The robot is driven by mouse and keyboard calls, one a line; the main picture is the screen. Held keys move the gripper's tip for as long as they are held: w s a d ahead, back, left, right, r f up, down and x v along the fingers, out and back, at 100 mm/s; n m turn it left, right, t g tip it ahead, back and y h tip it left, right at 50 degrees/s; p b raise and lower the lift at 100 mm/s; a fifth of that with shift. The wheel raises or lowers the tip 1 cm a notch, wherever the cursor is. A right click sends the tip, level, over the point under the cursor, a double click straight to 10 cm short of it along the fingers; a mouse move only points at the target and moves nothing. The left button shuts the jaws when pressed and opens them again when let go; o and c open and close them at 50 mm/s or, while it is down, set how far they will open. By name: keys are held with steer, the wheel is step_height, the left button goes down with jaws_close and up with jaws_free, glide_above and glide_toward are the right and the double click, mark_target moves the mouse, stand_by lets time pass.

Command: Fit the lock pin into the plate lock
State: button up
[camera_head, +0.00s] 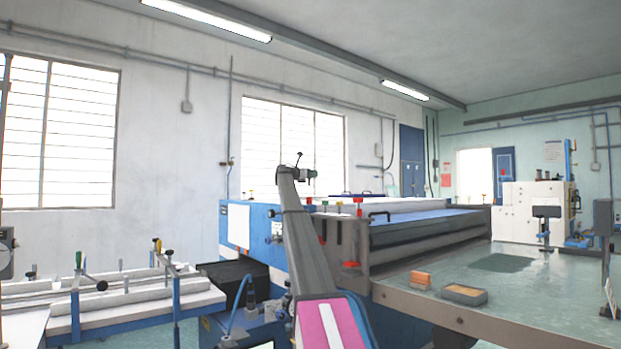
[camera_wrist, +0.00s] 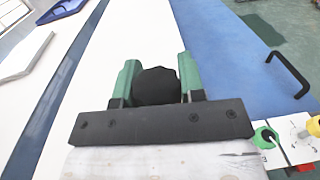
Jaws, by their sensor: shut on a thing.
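My gripper (camera_wrist: 157,66) shows its two green fingers in the wrist view, shut on a round black knob (camera_wrist: 156,86). The knob looks like the head of the lock pin; any shaft below it is hidden. In the head view my gripper (camera_head: 305,173) is small, at the end of my raised arm, above the blue machine. I cannot make out the plate lock for certain. A white plate (camera_wrist: 290,130) with dark marks, a green ring-shaped part (camera_wrist: 264,138) and a yellow knob (camera_wrist: 314,126) lies at the lower right of the wrist view, apart from my gripper.
The blue machine (camera_head: 262,232) carries a white roll or sheet (camera_head: 400,205) and red-topped pins (camera_head: 358,201). A black handle (camera_wrist: 290,74) stands on its blue surface. A green table (camera_head: 530,290) at right holds an orange block (camera_head: 418,280) and a tray (camera_head: 464,294).

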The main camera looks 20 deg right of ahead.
stand_by(0.3)
steer(key=shift+f, duration=2.5)
steer(key=shift+f, duration=1.6)
steer(key=shift+f, duration=0.35)
